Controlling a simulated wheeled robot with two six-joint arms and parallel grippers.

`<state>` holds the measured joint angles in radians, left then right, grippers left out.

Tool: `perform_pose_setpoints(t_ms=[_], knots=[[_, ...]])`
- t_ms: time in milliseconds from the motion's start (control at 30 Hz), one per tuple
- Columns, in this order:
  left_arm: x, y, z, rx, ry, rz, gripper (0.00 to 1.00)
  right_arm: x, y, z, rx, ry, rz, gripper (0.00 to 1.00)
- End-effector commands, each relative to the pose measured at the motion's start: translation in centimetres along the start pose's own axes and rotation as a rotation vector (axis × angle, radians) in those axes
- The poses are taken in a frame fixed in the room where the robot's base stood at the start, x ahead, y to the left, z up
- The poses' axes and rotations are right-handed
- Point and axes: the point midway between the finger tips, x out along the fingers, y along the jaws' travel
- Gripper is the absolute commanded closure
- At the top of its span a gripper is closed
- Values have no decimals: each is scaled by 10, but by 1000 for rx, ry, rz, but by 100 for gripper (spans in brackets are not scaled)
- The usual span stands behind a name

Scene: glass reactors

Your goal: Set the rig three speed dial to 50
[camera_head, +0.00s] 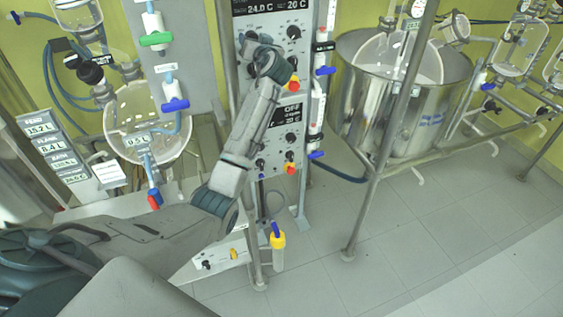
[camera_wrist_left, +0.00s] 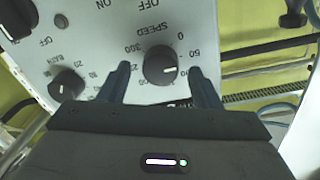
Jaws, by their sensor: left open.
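In the left wrist view a round black dial (camera_wrist_left: 161,66) marked SPEED sits on a pale panel (camera_wrist_left: 100,45). The lettering appears upside down, with 0, 60 and 300 among the scale marks. The dial's white pointer line points to the right, on the side where 60 is printed. My left gripper (camera_wrist_left: 158,70) is open, with one finger on each side of the dial; I cannot tell whether they touch it. In the head view my left arm reaches up to the upper control panel (camera_head: 302,62), and its wrist hides part of it. My right gripper is not in view.
Another black knob (camera_wrist_left: 66,84) and a round button (camera_wrist_left: 57,88) lie left of the dial. In the head view a lower control panel (camera_head: 278,150) sits beneath. A glass vessel (camera_head: 140,118) stands left, and a steel tank (camera_head: 350,100) right. The floor at right is clear.

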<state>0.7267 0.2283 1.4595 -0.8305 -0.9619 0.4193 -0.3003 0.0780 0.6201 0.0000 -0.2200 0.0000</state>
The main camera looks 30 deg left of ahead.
Motion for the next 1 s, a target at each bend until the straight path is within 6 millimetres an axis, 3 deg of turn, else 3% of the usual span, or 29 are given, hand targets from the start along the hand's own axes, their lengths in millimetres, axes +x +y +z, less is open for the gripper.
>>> perform_pose_setpoints(t_ms=[167,667,1000], knots=[[-5,1,4,-175,10,-1,42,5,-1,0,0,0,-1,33],[-108,2,6,-170,7,1,42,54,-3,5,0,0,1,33],[-98,41,56,-81,-42,74,42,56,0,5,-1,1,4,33]])
